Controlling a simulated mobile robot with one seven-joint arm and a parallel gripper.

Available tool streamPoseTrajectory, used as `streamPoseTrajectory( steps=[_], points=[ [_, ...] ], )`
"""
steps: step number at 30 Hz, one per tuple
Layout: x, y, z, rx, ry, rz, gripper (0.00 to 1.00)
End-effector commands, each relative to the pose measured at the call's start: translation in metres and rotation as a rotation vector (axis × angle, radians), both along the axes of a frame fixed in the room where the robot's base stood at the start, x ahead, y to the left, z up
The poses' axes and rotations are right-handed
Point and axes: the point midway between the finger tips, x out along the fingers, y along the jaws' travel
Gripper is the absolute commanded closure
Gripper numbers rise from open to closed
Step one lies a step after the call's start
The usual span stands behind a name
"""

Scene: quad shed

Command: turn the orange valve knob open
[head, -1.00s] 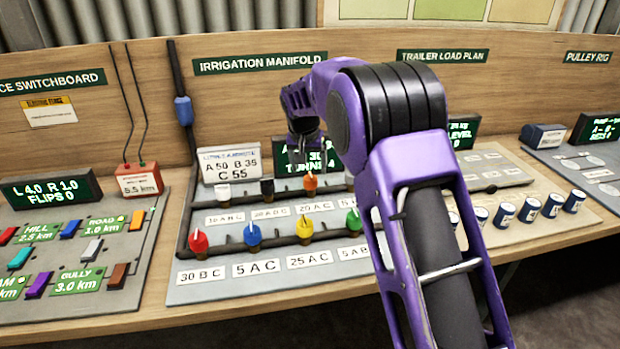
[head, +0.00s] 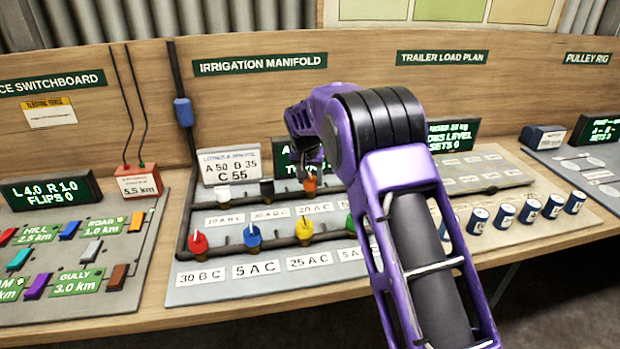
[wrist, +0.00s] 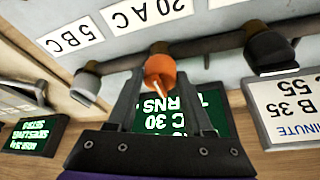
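The orange valve knob (head: 310,185) is in the back row of the irrigation manifold, right of the black knob (head: 267,188). In the wrist view the orange knob (wrist: 160,70) shows upside down, with a pale pointer mark on it. My gripper (head: 309,168) is directly above and behind it in the head view. In the wrist view the two fingers of my gripper (wrist: 160,80) are apart, with the knob between their tips. A small gap seems to show on each side; whether a finger touches it I cannot tell.
White (head: 222,192) and black knobs stand left in the back row. Red (head: 198,241), blue (head: 252,234), yellow (head: 304,229) and green knobs stand in the front row.

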Motion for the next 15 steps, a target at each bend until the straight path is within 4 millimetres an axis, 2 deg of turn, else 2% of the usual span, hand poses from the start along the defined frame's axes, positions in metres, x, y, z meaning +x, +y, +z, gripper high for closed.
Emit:
streamPoseTrajectory(
  steps=[1, 5, 15],
  points=[
    [-0.0002, 0.0001, 0.0001, 0.000, 0.000, 0.000, 0.78],
    [-0.0002, 0.0001, 0.0001, 0.000, 0.000, 0.000, 1.00],
    [-0.0002, -0.0004, 0.0005, 0.002, 0.001, 0.046, 1.00]
  ],
)
